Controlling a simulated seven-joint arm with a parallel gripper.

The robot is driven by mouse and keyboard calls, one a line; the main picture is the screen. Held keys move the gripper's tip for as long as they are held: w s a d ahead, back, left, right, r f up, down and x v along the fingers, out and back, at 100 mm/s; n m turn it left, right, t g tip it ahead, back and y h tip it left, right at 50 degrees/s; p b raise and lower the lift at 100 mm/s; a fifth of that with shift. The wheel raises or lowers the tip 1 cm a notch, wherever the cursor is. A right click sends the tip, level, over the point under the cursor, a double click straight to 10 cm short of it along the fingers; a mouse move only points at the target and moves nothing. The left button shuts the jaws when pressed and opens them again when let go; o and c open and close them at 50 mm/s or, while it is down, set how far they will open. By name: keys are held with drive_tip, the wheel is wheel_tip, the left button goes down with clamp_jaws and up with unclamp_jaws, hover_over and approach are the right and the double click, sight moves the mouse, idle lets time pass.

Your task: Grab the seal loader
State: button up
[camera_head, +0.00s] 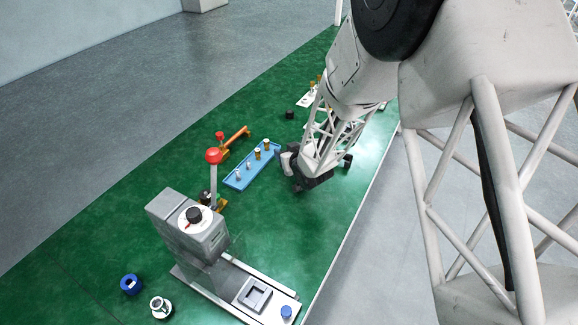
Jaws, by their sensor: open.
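I cannot tell for certain which part is the seal loader. Small candidates are a blue ring (131,284) and a white and dark round part (161,307) on the green table at the lower left, and a black cylinder (290,115) farther back. My gripper (296,176) is open, over the table just right of a blue tray (252,168). Small white and gold-topped parts stand in that tray. My gripper appears empty, though my own arm hides part of it and the table behind it.
A grey machine with a white dial (194,218) stands front centre, with a rail base (254,294) to its right. A red-knobbed lever (213,156) and an orange-handled part (237,137) are left of the tray. Green table (110,215) is clear at left.

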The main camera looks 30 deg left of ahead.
drive_tip(key=shift+c, duration=0.3)
clamp_jaws()
drive_tip(key=shift+r, duration=0.15)
idle(0.3)
drive_tip(key=s+a+v, duration=0.1)
drive_tip(key=v, duration=0.7)
drive_tip(key=s+a+f+v, duration=0.1)
drive_tip(key=s+v, duration=0.1)
drive_tip(key=v, duration=0.6)
drive_tip(key=shift+s+d, duration=0.15)
drive_tip(key=shift+s, duration=0.1)
drive_tip(key=shift+r, duration=0.1)
drive_tip(key=shift+w, duration=0.1)
idle(0.4)
